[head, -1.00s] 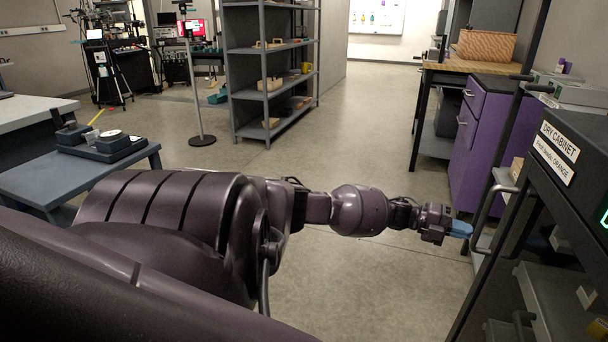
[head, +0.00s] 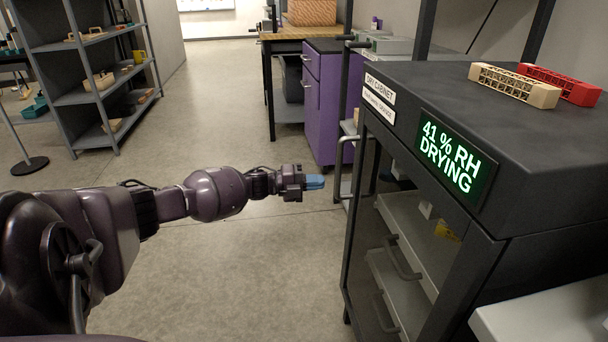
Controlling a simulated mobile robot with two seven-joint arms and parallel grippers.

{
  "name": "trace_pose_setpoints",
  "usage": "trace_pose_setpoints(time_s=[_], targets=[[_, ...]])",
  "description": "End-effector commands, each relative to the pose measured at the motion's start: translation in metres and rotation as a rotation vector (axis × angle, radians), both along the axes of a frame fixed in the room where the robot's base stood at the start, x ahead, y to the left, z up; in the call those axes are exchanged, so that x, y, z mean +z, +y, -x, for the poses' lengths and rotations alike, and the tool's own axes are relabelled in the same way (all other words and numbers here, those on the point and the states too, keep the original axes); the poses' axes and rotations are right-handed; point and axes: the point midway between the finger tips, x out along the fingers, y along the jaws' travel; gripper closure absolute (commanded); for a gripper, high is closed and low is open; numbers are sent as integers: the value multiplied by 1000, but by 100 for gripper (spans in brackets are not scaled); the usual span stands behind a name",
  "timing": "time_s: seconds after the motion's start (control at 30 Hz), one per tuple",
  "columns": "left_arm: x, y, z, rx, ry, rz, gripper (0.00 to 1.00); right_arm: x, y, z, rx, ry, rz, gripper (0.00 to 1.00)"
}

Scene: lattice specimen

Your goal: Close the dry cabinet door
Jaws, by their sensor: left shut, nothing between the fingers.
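The dry cabinet (head: 545,135) is a dark grey box at the right with a lit green display reading "41 % RH DRYING". A dark frame (head: 353,225) runs down its front, and pale drawers with handles show inside. I cannot tell how far the door stands open. A grey upright bar handle (head: 341,168) sticks out at the cabinet's far front side. My left gripper (head: 315,182) is shut and empty, its blue fingertips just left of that handle, apart from it in the picture. My right gripper is out of view.
A beige and a red perforated block (head: 560,84) lie on the cabinet top. A purple drawer unit (head: 325,100) and a wood-topped bench stand behind. A grey shelf rack (head: 90,75) is at the left. The floor (head: 250,260) left of the cabinet is clear.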

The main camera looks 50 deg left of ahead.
Motion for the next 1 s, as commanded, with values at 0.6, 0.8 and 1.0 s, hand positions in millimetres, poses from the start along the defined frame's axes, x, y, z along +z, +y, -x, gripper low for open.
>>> trace_pose_setpoints(time_s=[0.6,0.8,1.0], targets=[[-7,92,10,-3,10,-2,100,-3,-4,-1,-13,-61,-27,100],[-4,100,11,-4,7,0,100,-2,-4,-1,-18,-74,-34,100],[-3,100,11,-5,6,0,100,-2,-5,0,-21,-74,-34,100]])
